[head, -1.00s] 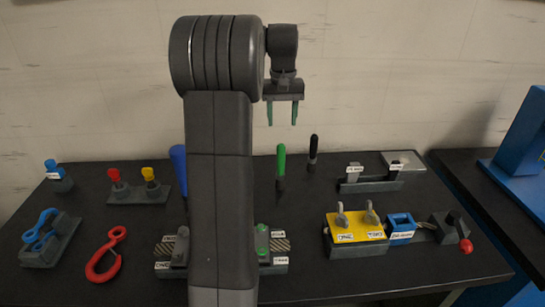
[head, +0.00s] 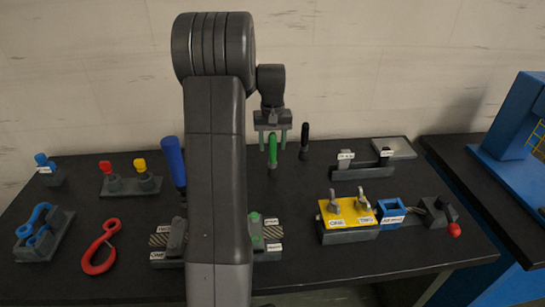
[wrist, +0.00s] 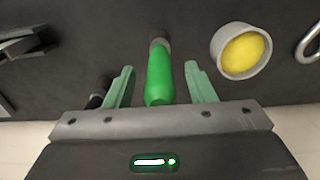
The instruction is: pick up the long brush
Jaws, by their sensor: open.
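A green-handled brush (head: 272,155) stands upright towards the back of the black table. In the wrist view its green handle (wrist: 160,78) runs between my two fingers, with a grey-brown part at its far end. My gripper (head: 272,141) points down over it. The fingers are open, one on each side, with gaps visible to the handle. A black-handled tool (head: 304,140) stands just to the right, and a larger blue-handled one (head: 174,162) to the left. The frames do not show which handle belongs to the long brush.
A grey cup with yellow contents (wrist: 241,50) stands near the handle in the wrist view. A grey rack (head: 362,173) is at right, a yellow-topped block (head: 347,212) in front of it. A red hook (head: 100,250) lies at front left.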

